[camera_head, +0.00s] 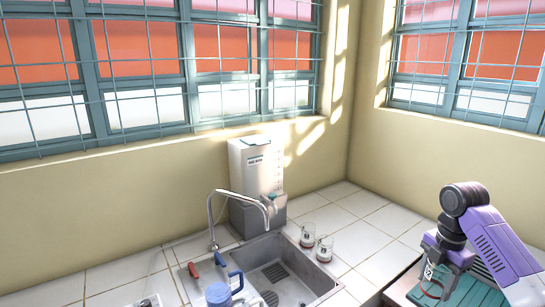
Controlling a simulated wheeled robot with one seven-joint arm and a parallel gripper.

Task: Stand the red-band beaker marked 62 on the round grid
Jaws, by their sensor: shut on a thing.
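My gripper (430,268) is at the lower right, shut on a small clear glass beaker (430,287). The beaker has a pale label with dark marking and a reddish line low down. Its number is too small to read. It is over or in front of a teal ribbed surface at the right, and I cannot tell whether it touches it. Two more clear beakers (307,236) (324,250) stand on the white tiles by the sink, with labels too small to read. I cannot make out a round grid for certain.
A steel sink (327,283) with a curved tap (211,215) is at the bottom middle. A white dispenser (256,168) stands behind it. Red and blue handles and a blue-capped vessel (219,294) are at the sink's left. The teal ribbed surface (478,290) lies right. Tiles behind are clear.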

